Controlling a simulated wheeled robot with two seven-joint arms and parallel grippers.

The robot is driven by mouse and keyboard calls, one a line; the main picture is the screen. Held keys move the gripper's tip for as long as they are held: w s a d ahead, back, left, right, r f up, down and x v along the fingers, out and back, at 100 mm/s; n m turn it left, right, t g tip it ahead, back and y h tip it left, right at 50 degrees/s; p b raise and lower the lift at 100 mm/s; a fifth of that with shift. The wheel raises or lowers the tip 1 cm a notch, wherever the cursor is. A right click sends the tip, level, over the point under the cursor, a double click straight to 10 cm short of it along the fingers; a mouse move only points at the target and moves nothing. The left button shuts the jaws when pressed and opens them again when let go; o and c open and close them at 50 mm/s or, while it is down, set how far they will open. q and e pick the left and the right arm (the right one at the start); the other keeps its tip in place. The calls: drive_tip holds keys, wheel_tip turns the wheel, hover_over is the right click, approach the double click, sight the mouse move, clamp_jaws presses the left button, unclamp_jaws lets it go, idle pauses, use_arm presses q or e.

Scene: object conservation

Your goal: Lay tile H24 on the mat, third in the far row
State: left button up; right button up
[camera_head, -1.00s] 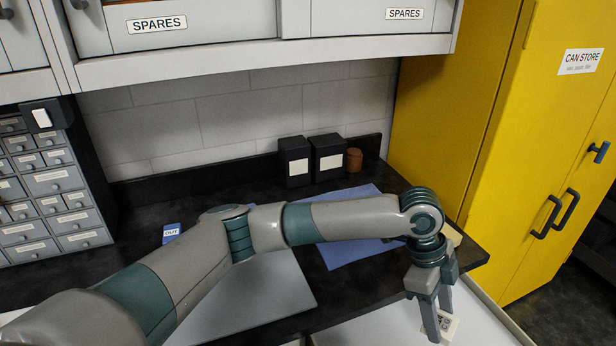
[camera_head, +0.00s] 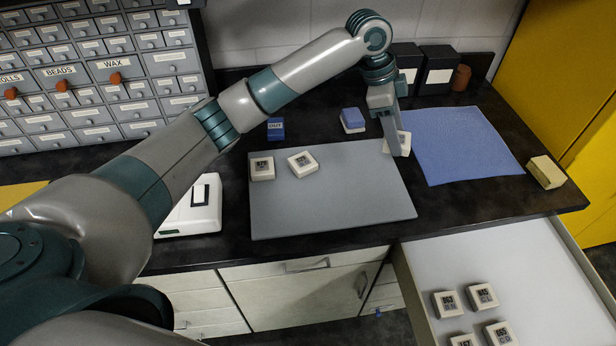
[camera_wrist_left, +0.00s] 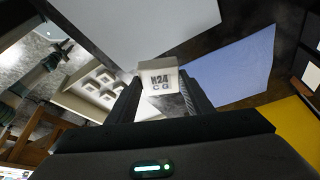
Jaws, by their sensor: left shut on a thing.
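My left gripper (camera_head: 394,142) is shut on a white tile (camera_head: 403,143), held above the far right corner of the grey mat (camera_head: 340,205). In the left wrist view the tile (camera_wrist_left: 160,77) reads H24 with CG below it, gripped between both fingers. Two white tiles lie on the mat: one at the far left corner (camera_head: 262,168) and one, slightly turned, to its right (camera_head: 302,162). Their lettering is too small to read surely. The far edge right of them is bare up to the gripper. My right gripper is not in view.
An open drawer (camera_head: 480,255) at the lower right holds several white tiles. A blue sheet (camera_head: 460,145) lies right of the mat. A blue-topped block (camera_head: 352,120) and a blue OUT tag (camera_head: 275,129) stand behind the mat. A white device (camera_head: 195,208) sits to its left.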

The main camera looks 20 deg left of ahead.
use_arm(q)
drive_tip(key=shift+a, duration=0.3)
drive_tip(key=shift+d, duration=0.1)
drive_tip(key=shift+a+f, duration=0.1)
drive_tip(key=shift+a, duration=0.3)
drive_tip(key=a+f+p, duration=0.1)
drive_tip(key=a+f, duration=0.1)
drive_tip(key=a, duration=0.1)
drive_tip(key=a+f+p, duration=0.2)
drive_tip(key=a, duration=0.2)
drive_tip(key=a+f+p, duration=0.1)
drive_tip(key=a+f, duration=0.1)
drive_tip(key=a, duration=0.1)
drive_tip(key=shift+s+a+f, duration=0.25)
drive_tip(key=shift+a, duration=0.15)
drive_tip(key=shift+f, duration=0.1)
drive_tip(key=shift+f+p, duration=0.1)
drive_tip(key=shift+p, duration=0.25)
